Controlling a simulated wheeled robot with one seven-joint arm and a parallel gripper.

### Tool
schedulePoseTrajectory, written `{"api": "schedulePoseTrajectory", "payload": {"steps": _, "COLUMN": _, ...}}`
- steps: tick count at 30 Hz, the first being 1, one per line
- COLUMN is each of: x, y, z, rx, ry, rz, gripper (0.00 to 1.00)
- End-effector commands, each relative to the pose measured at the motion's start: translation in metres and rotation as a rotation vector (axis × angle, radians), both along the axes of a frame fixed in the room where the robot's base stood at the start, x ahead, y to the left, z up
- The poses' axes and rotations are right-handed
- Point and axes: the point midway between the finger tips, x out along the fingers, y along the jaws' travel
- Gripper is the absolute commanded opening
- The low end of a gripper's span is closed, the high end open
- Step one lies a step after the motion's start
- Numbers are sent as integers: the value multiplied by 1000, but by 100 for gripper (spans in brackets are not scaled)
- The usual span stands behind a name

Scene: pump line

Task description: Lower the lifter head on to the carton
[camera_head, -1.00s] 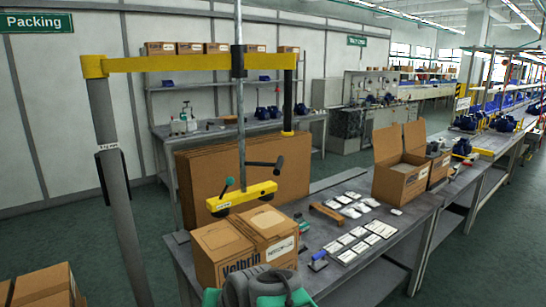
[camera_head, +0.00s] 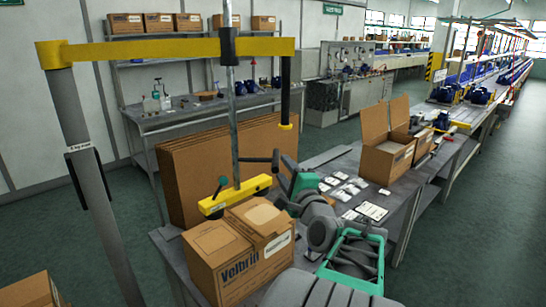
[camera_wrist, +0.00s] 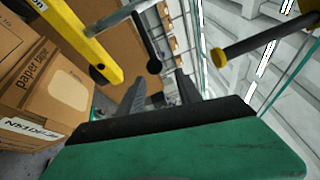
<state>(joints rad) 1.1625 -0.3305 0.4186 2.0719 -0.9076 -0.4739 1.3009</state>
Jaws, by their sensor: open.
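The lifter head (camera_head: 236,195) is a yellow bar on a grey vertical rod, just above the back of the closed Velbrin carton (camera_head: 222,262); I cannot tell whether they touch. A black handle (camera_head: 258,160) and a green-knobbed lever stick out from it. My gripper (camera_head: 284,160) is beside the handle's end, partly hidden by my arm. In the wrist view my gripper (camera_wrist: 160,90) is open, fingers apart, with the handle's black end (camera_wrist: 154,66) beyond them and nothing seen held. The lifter head (camera_wrist: 82,38) and carton (camera_wrist: 45,85) are at the left there.
A grey post carries the yellow lifter beam (camera_head: 160,49), with a black hanging rod (camera_head: 286,92). Flat cardboard sheets (camera_head: 210,145) stand behind the bench. An open carton (camera_head: 388,155) and white packets (camera_head: 345,188) lie to the right on the bench.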

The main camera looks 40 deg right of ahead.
Motion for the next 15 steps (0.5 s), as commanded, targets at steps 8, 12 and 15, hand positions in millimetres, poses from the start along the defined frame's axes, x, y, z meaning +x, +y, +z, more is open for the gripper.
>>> {"api": "schedulePoseTrajectory", "payload": {"steps": 8, "x": 51, "y": -16, "z": 6, "rx": 1, "ry": 3, "rz": 7, "gripper": 41}}
{"api": "schedulePoseTrajectory", "payload": {"steps": 12, "x": 62, "y": -22, "z": 5, "rx": -1, "ry": 3, "rz": 4, "gripper": 41}}
{"api": "schedulePoseTrajectory", "payload": {"steps": 15, "x": 63, "y": -23, "z": 4, "rx": -1, "ry": 3, "rz": 3, "gripper": 41}}
